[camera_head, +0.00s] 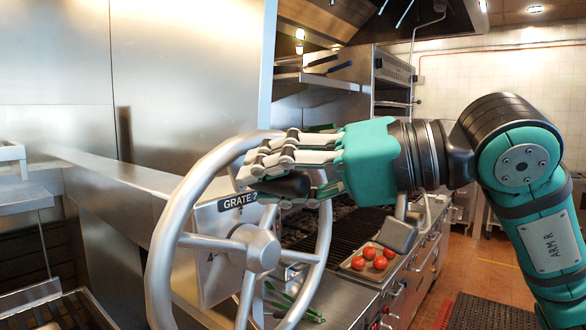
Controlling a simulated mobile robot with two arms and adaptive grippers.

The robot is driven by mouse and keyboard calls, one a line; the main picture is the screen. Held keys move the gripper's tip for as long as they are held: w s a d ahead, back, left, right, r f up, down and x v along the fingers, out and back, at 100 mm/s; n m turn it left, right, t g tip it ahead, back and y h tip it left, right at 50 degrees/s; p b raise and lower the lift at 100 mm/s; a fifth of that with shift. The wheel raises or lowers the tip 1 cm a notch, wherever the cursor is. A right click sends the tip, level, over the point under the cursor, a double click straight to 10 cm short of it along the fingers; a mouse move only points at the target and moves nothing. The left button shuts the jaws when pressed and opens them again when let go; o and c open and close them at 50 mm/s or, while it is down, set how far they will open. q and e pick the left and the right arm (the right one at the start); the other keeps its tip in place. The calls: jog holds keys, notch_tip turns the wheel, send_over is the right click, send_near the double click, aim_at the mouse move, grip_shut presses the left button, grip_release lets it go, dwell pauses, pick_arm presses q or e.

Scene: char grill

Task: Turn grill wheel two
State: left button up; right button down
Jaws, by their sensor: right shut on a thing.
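The grill wheel (163,250) is a large silver handwheel with spokes and a round hub. My right gripper (262,178) reaches in from the right across the wheel's upper right part. Its fingers are closed around a dark handle (284,186) at the wheel's rim. The fingers hide part of the rim and handle, so the exact contact is hard to see. My left gripper is out of view.
A tray of several tomatoes (347,265) sits right of the wheel beside the dark grill grate (335,232). Green-handled tongs (292,305) lie below. A steel ledge (120,185) runs behind the wheel at left. Open tiled floor (478,268) lies at right.

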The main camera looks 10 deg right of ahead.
aim_at(198, 236)
jog(key=s+a+f+n+h+b, duration=0.1)
jog(key=a+f+n, duration=0.1)
jog(key=s+a+f+n+h+b, duration=0.1)
jog(key=s+a+n, duration=0.1)
jog(key=shift+s+f+t, duration=0.15)
jog(key=shift+f+t, duration=0.2)
jog(key=shift+t, duration=0.05)
notch_tip(198, 236, down, 8)
jog(key=s+a+n+t+h+b, duration=0.1)
jog(key=a+n+h+b, duration=0.1)
jog(key=b, duration=0.4)
jog(key=shift+s+a+n+t+h, duration=0.2)
jog(key=shift+s+n+t+h, duration=0.35)
jog(key=shift+n, duration=0.85)
jog(key=shift+w, duration=0.15)
jog(key=c, duration=1.1)
grip_release()
jog(key=shift+r, duration=0.1)
jog(key=shift+o, duration=0.3)
